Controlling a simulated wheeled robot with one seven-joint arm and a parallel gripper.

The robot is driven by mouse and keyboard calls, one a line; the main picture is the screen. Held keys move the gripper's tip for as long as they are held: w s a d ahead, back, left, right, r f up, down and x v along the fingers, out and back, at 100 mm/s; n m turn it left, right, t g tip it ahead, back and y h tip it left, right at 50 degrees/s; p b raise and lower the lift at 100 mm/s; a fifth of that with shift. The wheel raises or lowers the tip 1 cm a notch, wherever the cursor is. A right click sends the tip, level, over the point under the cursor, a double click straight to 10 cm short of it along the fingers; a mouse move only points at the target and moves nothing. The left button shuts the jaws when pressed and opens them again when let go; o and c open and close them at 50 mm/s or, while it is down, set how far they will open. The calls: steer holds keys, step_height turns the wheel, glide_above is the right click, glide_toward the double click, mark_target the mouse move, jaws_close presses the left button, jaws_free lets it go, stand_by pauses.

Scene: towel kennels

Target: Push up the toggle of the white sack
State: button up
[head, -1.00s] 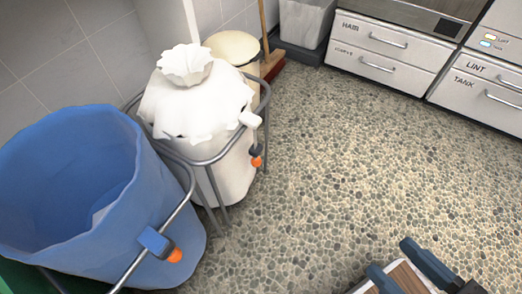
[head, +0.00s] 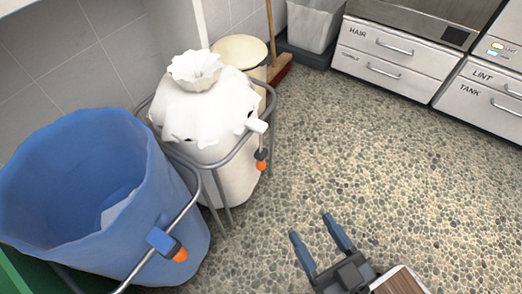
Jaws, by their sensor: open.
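The white sack (head: 222,150) stands in a grey metal frame left of centre in the head view, with a gathered, ruffled top (head: 194,68). A white tab (head: 257,125) sticks out on its right at the frame rail. Below it hangs a dark toggle with an orange end (head: 261,160). I cannot tell from this view which of these parts slides. My gripper (head: 314,238) is open and empty over the floor, below and to the right of the white sack, well apart from it.
A blue sack (head: 165,195) stands open in a similar frame at the left, with its own blue and orange toggle (head: 170,246). A cream bin (head: 240,52), a broom (head: 283,62) and a grey bin (head: 313,25) stand behind. Drawers (head: 395,45) line the back. The pebbled floor (head: 400,150) is clear.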

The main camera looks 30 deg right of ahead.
steer(key=w+f+n+y+p, duration=0.1)
steer(key=w+f+n+y, duration=0.15)
steer(key=w, duration=0.45)
steer(key=w+f+n+y+p, duration=0.1)
steer(key=w+f+y, duration=0.15)
steer(key=w, duration=0.35)
steer(key=n+g+y, duration=0.3)
steer(key=y, duration=0.1)
glide_toward(266, 156)
steer(key=x, duration=0.4)
steer(key=b+x, duration=0.2)
steer(key=x, duration=0.4)
steer(key=shift+w+a+r, duration=0.15)
steer(key=shift+a, duration=0.05)
steer(key=shift+w+a+r+b, duration=0.1)
steer(key=shift+w+a+b, duration=0.2)
steer(key=shift+w+b, duration=0.15)
steer(key=shift+r, duration=0.1)
jaws_close()
